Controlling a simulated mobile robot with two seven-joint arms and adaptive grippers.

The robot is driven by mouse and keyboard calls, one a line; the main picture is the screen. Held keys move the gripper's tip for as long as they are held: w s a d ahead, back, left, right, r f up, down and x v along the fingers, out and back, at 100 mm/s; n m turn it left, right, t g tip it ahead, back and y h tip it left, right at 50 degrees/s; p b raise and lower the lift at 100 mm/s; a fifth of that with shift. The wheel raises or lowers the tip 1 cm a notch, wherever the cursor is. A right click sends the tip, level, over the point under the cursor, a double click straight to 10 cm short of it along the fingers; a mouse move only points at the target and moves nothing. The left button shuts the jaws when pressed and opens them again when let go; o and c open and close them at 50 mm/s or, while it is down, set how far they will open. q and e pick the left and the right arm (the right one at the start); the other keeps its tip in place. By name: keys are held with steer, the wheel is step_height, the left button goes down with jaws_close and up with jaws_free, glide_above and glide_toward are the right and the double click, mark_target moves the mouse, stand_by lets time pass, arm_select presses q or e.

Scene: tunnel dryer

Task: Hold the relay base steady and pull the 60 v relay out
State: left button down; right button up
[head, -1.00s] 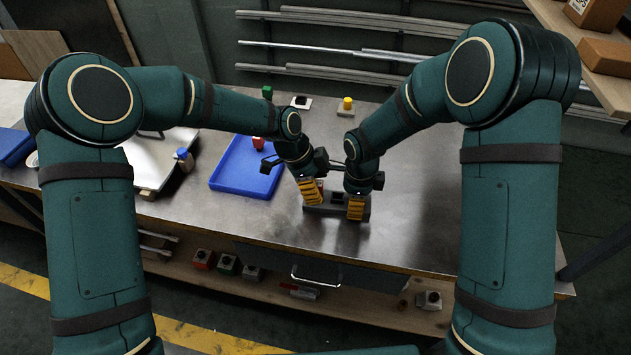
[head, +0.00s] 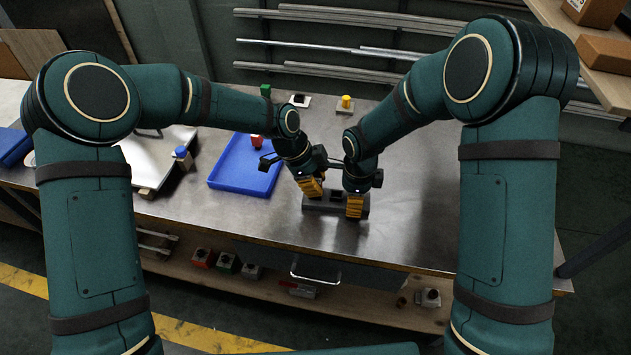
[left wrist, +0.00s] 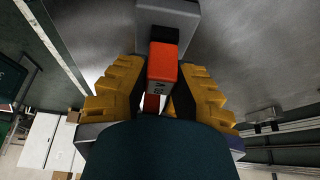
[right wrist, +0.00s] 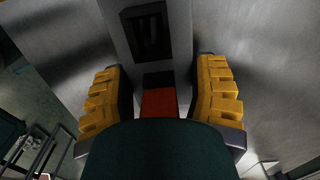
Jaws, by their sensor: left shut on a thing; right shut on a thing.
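The grey relay base (head: 322,206) lies on the metal bench, with a dark empty socket (right wrist: 147,30) near its middle. An orange-red relay (left wrist: 163,63) with a small label shows at its left end; I cannot read the label surely. My left gripper (head: 312,191) is tilted and shut on this relay, its fingers on both sides (left wrist: 163,75). I cannot tell whether the relay is still seated. My right gripper (head: 355,210) points down and is shut across the right end of the base. A red block (right wrist: 158,102) shows between its fingers, partly hidden by the gripper body.
A blue tray (head: 235,178) with a red item (head: 257,141) lies left of the base. Green (head: 266,90) and yellow (head: 346,102) items stand at the back. The bench right of the base is clear. Several small boxes sit on the lower shelf.

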mark_target(318, 181)
arm_select(q)
steer(key=shift+d+r, duration=0.1)
steer(key=shift+r, duration=0.65)
stand_by(0.8)
steer(key=shift+d+r, duration=0.15)
steer(key=shift+r, duration=0.75)
arm_select(e)
steer(key=shift+s+a+f, duration=0.1)
arm_select(q)
steer(key=shift+r, duration=2.25)
arm_select(e)
steer(key=shift+a, duration=0.15)
arm_select(q)
steer(key=shift+s+r, duration=0.1)
steer(key=shift+r, duration=0.15)
steer(key=shift+a+f, duration=0.25)
arm_select(e)
steer(key=shift+d, duration=0.2)
